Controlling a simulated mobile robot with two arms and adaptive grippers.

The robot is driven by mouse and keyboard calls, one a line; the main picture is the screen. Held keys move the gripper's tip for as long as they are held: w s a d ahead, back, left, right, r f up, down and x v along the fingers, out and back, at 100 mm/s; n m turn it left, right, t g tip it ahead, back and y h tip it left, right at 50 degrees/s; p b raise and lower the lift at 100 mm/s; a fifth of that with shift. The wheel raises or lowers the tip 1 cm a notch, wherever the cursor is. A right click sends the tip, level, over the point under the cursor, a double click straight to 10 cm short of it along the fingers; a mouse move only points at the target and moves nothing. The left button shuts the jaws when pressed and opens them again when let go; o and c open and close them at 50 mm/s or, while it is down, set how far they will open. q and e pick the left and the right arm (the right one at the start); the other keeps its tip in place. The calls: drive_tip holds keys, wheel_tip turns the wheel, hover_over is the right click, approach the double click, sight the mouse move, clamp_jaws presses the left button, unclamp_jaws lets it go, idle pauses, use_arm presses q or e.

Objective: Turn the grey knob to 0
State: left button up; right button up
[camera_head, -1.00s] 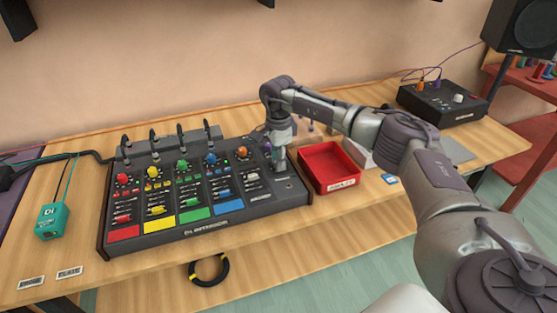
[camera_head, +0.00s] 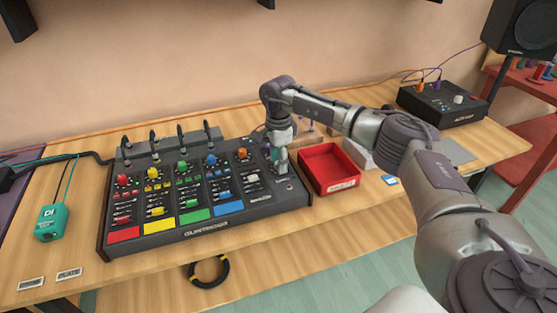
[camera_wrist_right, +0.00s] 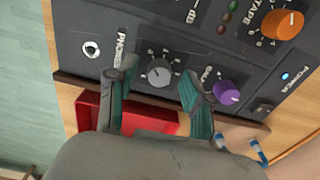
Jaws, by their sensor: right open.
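The grey knob (camera_wrist_right: 160,72) sits on the black mixer panel, inside a printed dial scale, in the right wrist view. Its pointer is too small to read. My right gripper (camera_wrist_right: 157,88) is open, with one teal finger on each side of the knob; I cannot tell whether either touches it. In the head view the right gripper (camera_head: 280,160) is over the right end of the mixer (camera_head: 225,218) and hides the grey knob there. My left gripper is not in view.
A purple knob (camera_wrist_right: 227,92) is close beside the right-hand finger, and an orange knob (camera_wrist_right: 283,25) is farther off. A red tray (camera_head: 328,168) stands just right of the mixer. A black box (camera_head: 443,101) is at the back right.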

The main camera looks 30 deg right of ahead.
wheel_tip(320, 180, up, 12)
idle(0.4)
drive_tip(key=shift+s+f, duration=0.1)
drive_tip(key=shift+f, duration=0.1)
